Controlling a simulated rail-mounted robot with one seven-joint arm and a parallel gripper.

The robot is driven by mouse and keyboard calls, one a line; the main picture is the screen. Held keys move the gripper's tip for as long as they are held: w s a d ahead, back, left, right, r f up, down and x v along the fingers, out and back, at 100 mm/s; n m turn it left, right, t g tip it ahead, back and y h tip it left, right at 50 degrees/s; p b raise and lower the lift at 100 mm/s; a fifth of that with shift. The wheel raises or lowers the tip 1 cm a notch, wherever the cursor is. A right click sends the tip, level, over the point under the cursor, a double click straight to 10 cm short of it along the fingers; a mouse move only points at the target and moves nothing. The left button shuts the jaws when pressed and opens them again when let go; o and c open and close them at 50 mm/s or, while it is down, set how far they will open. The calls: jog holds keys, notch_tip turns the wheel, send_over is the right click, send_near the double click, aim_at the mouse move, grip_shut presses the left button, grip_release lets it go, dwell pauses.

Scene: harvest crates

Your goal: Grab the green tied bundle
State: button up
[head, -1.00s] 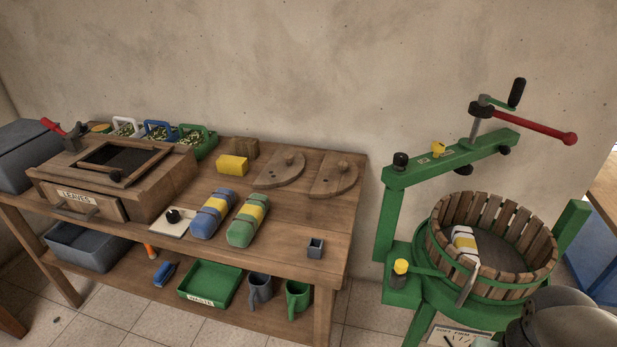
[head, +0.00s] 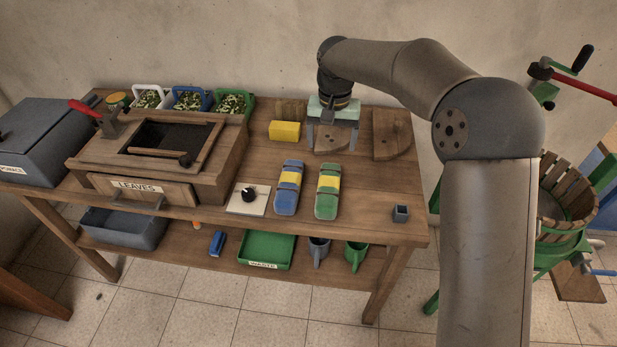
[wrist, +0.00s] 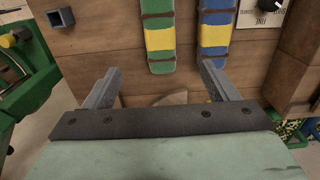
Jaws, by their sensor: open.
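The green tied bundle (head: 327,197) lies on the wooden bench top, with a yellow band around its middle. A blue bundle (head: 288,194) with a yellow band lies beside it on the left. My gripper (head: 333,150) is open and empty, above the back of the bench, behind the green bundle. In the wrist view the green bundle (wrist: 158,14) shows ahead of my open gripper (wrist: 158,78), with the blue bundle (wrist: 215,17) to its right. Both bundles run out of the top of that view.
A yellow block (head: 284,131) and a half-round board (head: 391,138) lie at the back of the bench. A white plate with a black knob (head: 246,207) is left of the blue bundle. The LEAVES box (head: 228,168) fills the left.

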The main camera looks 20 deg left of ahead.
aim_at(329, 183)
notch_tip(329, 183, down, 12)
jog(key=shift+d+r+p, duration=0.1)
jog(key=shift+r+p, duration=0.1)
jog(key=shift+p, duration=0.75)
jog(key=shift+f+p, duration=0.9)
jog(key=shift+f, duration=1.95)
jog(key=c, duration=1.4)
